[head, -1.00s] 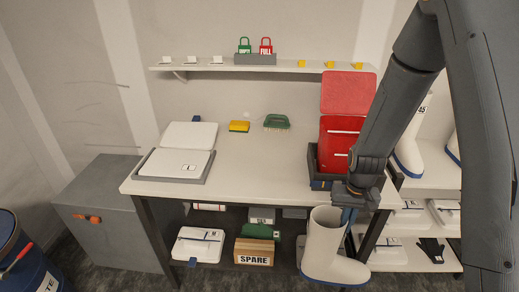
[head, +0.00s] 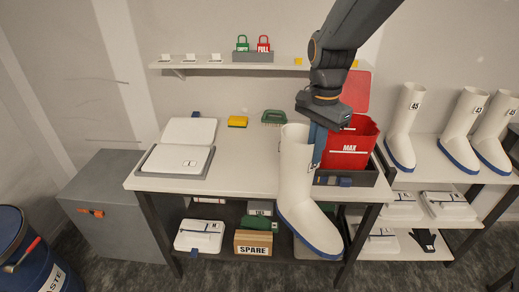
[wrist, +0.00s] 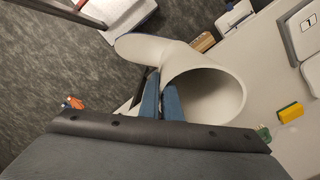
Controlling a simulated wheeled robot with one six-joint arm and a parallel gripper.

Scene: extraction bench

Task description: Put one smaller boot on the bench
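A white boot with a blue sole (head: 297,180) hangs upright from my gripper (head: 317,148), in front of the bench's front edge. In the wrist view my gripper's blue fingers (wrist: 162,98) are shut on the rim of the boot (wrist: 178,62), whose opening faces the camera. The boot's size label is mostly hidden by the fingers. The bench (head: 240,165) has a bare white top to the left of the boot. More white boots stand on the rack at the right: one marked 45 (head: 405,125) and two others (head: 463,130) (head: 495,132), with labels that look like 43.
A red MAX bin (head: 350,145) in a dark tray stands at the bench's right. A white case (head: 180,160) lies in a grey tray at left. A yellow sponge (head: 237,121) and green brush (head: 274,117) lie at the back. A SPARE box (head: 253,243) is below.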

